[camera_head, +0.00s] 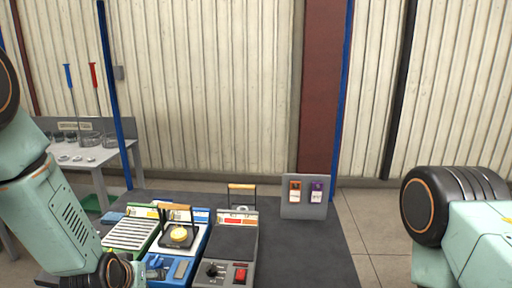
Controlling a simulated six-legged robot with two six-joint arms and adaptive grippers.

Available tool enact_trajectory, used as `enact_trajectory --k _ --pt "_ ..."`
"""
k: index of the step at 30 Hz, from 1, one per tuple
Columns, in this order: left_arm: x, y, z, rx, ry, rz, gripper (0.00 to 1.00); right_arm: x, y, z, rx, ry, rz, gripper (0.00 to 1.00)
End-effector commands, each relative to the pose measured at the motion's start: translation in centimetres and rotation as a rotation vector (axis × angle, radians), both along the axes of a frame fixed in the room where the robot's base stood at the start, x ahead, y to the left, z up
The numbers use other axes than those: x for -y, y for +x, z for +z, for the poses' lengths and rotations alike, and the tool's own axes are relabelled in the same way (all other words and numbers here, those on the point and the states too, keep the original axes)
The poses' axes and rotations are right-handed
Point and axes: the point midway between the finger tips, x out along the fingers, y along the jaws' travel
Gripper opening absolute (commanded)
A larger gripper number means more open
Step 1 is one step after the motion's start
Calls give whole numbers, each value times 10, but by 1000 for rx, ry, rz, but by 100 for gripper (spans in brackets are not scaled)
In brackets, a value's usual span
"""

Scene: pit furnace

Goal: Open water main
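No part is clearly recognisable as the water main, and the labels are too small to read. On a dark table (305,250) stands a blue unit (197,240) with a round yellow piece (179,235) under a handle. Right of it is a dark grey unit (232,243) with a black knob (212,270) and a red switch (240,274). My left arm comes in at the left and reaches the bottom edge; its gripper is out of view. My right arm is at the right edge, clear of the table; its gripper is also out of view.
A slatted green-edged unit (130,233) is at the left. A side table (125,152) with glassware stands behind. The table's right part is clear.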

Motion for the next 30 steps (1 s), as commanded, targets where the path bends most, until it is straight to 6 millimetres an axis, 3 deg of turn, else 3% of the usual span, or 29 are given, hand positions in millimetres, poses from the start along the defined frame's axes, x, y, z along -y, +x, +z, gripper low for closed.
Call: enact_trajectory --k 1,3,9,15,18,21,24,30 --pt "5 -26 -29 -54 4 -14 66 0 0 -7 0 0 0 40" --pt "11 -60 -60 -120 9 -32 66 0 0 -12 0 0 0 40" --pt "25 -168 -133 -326 14 -82 66 0 0 -28 0 0 0 40" --pt "34 -278 -184 -559 14 -132 66 0 0 -45 0 0 0 40" --pt "35 -318 -202 -650 16 -147 66 0 0 -52 0 0 0 40" --pt "36 -340 -217 -701 16 -156 66 0 0 -58 0 0 0 40" --pt "36 -350 -221 -722 16 -157 66 0 0 -59 0 0 0 40" --pt "36 -350 -220 -724 16 -156 66 0 0 -58 0 0 0 40"
